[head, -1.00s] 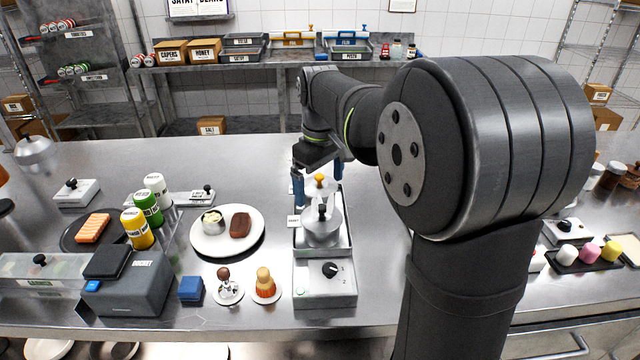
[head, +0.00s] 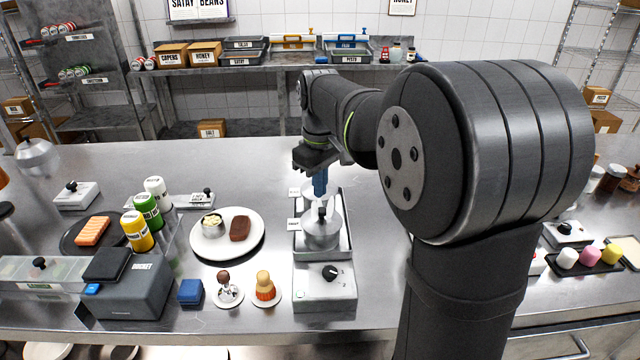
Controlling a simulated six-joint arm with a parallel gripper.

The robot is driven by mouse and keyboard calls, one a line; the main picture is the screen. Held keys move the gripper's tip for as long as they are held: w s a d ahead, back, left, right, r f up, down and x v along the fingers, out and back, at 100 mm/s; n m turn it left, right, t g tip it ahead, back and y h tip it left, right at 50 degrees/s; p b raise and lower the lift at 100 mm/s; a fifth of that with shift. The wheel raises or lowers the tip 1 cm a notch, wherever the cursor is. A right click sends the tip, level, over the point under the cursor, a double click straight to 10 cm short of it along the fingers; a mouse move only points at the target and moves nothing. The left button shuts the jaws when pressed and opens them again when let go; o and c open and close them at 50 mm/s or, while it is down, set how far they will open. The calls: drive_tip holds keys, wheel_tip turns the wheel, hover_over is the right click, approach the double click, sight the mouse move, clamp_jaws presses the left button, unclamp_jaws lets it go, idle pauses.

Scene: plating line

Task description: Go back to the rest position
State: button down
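My gripper (head: 320,194) is over the back of a metal tray station at mid-counter. Its blue fingers show as one narrow overlapping shape, so I cannot tell whether they are shut or seen edge-on. My arm reaches in from the right.
In front is a control box with a dial (head: 325,287). A back shelf (head: 270,65) holds boxes and trays.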

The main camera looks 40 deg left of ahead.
sight(320, 209)
drive_tip(key=shift+f, duration=0.1)
idle(0.8)
drive_tip(key=shift+f, duration=1.85)
drive_tip(key=shift+r, duration=0.1)
wheel_tip(320, 209, up, 7)
idle(0.7)
drive_tip(key=shift+f, duration=3.25)
drive_tip(key=shift+r, duration=0.15)
